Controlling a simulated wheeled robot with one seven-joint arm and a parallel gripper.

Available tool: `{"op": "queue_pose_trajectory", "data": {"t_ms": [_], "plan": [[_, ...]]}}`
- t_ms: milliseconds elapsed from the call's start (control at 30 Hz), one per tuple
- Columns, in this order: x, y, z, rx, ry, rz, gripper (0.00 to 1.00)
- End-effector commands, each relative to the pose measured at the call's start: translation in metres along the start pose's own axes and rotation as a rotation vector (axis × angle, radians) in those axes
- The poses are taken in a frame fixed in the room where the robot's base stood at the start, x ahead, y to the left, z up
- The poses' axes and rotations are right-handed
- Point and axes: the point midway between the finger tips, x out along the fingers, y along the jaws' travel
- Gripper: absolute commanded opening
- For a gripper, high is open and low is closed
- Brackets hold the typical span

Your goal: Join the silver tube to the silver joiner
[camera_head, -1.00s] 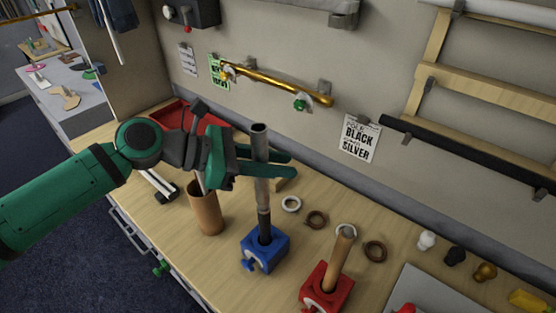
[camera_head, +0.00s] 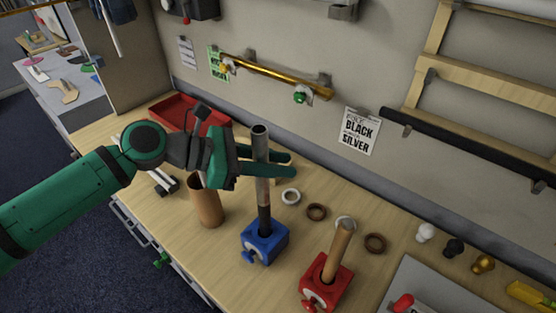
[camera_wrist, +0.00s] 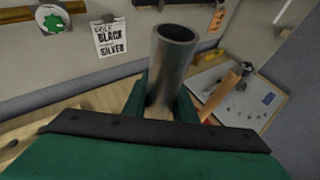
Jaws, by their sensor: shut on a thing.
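My gripper (camera_head: 265,165) is shut on the silver tube (camera_head: 261,143), a grey hollow tube held upright with its open end up. Its open top also shows in the wrist view (camera_wrist: 171,65), between the fingers. The tube stands in line above a dark upright piece (camera_head: 264,220) set in a blue clamp block (camera_head: 258,249). The tube's lower end meets or nearly meets this piece. I cannot make out the silver joiner separately there, nor tell how deep any fit is.
A red clamp block (camera_head: 326,286) with a tilted wooden rod (camera_head: 338,250) stands to the right. Left of the blue block is a brown cup (camera_head: 207,205). A red tray (camera_head: 166,112) is at back left.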

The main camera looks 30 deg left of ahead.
Motion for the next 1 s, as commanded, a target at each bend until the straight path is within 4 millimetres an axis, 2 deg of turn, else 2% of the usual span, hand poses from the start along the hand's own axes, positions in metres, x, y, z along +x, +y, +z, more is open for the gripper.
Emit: {"op": "queue_pose_trajectory", "data": {"t_ms": [67,100,167,433,567,667,1000], "plan": [[0.001,0.0,-0.001,0.0,0.0,0.0,0.0],[0.001,0.0,-0.001,0.0,0.0,0.0,0.34],[0.0,0.0,-0.001,0.0,0.0,0.0,0.46],[0.0,0.0,-0.001,0.0,0.0,0.0,0.46],[-0.006,0.0,-0.002,-0.001,0.0,0.001,0.46],[-0.019,0.001,-0.001,-0.001,-0.001,0.003,0.46],[-0.081,0.001,-0.001,0.0,-0.002,0.003,0.46]]}}
